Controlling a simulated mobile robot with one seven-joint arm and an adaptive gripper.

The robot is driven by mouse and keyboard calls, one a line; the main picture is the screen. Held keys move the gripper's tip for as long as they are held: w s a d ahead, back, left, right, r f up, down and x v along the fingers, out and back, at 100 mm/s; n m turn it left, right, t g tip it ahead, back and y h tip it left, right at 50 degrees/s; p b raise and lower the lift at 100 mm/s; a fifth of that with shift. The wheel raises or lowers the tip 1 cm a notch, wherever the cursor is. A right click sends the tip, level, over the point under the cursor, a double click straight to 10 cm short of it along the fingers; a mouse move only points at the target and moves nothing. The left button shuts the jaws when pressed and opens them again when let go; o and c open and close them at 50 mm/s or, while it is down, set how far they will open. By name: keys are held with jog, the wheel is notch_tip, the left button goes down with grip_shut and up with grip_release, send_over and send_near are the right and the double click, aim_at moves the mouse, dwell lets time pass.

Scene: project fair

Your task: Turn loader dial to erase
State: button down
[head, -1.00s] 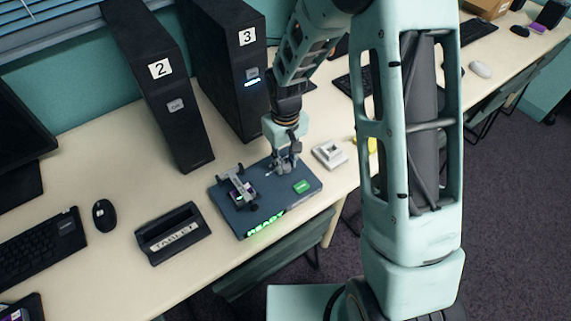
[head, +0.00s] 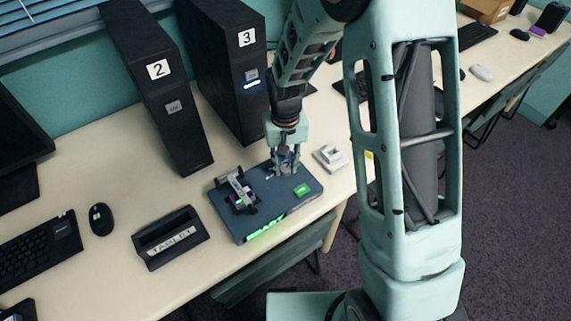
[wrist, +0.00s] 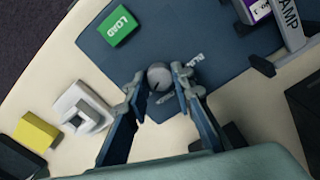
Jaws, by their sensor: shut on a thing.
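The loader (head: 225,215) is a dark blue-grey box on the table, with a green lit strip on its front edge. Its dial is a round grey knob (wrist: 158,76) with a dark pointer line, seen in the wrist view; the head view hides it behind my gripper (head: 285,170). Small white labels lie beside the dial; the right one (wrist: 196,60) seems to read RUN, the lower one is partly hidden. My gripper (wrist: 157,82) points down with its fingers on both sides of the dial, shut on it.
A green LOAD button (wrist: 117,26) and a clamp (wrist: 283,35) over a small chip are on the loader. A white device (head: 331,157) and a yellow block (wrist: 37,133) stand nearby. A tablet dock (head: 170,237) is left; towers 2 (head: 160,100) and 3 (head: 222,70) stand behind.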

aim_at(285, 168)
jog(key=c, duration=1.7)
grip_release()
jog(key=shift+o, duration=0.2)
notch_tip(285, 168, up, 12)
